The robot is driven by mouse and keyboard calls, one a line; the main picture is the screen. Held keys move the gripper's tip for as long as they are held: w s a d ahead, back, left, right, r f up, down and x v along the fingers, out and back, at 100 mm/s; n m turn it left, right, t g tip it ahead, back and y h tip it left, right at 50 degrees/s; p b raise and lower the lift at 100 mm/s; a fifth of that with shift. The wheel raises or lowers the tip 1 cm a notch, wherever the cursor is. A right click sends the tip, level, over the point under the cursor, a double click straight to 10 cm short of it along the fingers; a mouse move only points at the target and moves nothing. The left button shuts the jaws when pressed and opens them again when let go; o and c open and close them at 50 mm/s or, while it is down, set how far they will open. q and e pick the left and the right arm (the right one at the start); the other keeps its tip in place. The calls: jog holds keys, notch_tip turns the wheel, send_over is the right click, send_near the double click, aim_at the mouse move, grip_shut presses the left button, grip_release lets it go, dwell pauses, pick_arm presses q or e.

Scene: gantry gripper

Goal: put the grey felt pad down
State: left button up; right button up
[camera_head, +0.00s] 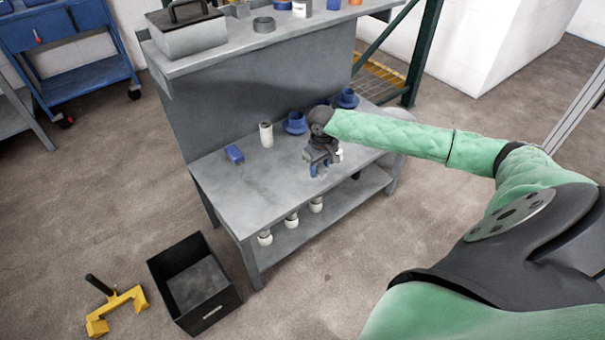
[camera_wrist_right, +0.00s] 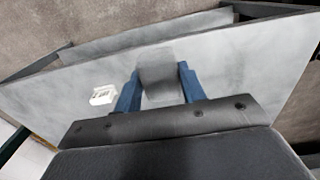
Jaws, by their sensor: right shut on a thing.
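My right gripper (camera_head: 320,172) reaches down over the right part of the grey workbench's lower top (camera_head: 215,185). In the right wrist view its two blue fingers (camera_wrist_right: 158,86) are shut on the grey felt pad (camera_wrist_right: 160,75), which sits between them. The bench surface (camera_wrist_right: 235,65) lies beyond the pad. I cannot tell whether the pad touches it. In the head view the pad is too small and hidden to make out. My left gripper is not in view.
A small white item (camera_wrist_right: 103,95) lies beside the fingers. A blue block (camera_head: 234,154), a white cylinder (camera_head: 266,134) and blue flanged parts (camera_head: 295,123) stand on the bench. A black crate (camera_head: 235,298) and a yellow tool (camera_head: 120,305) are on the floor.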

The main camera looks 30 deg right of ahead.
send_over(303, 178)
notch_tip(303, 178, down, 5)
jog(key=shift+w+f+b, duration=0.1)
jog(key=shift+b, duration=0.25)
notch_tip(303, 178, down, 2)
jog(key=shift+f, duration=0.1)
jog(key=shift+f+p, duration=0.4)
jog(key=shift+p, duration=0.4)
jog(key=shift+f, duration=0.2)
jog(key=o, duration=0.8)
jog(key=shift+o, duration=0.4)
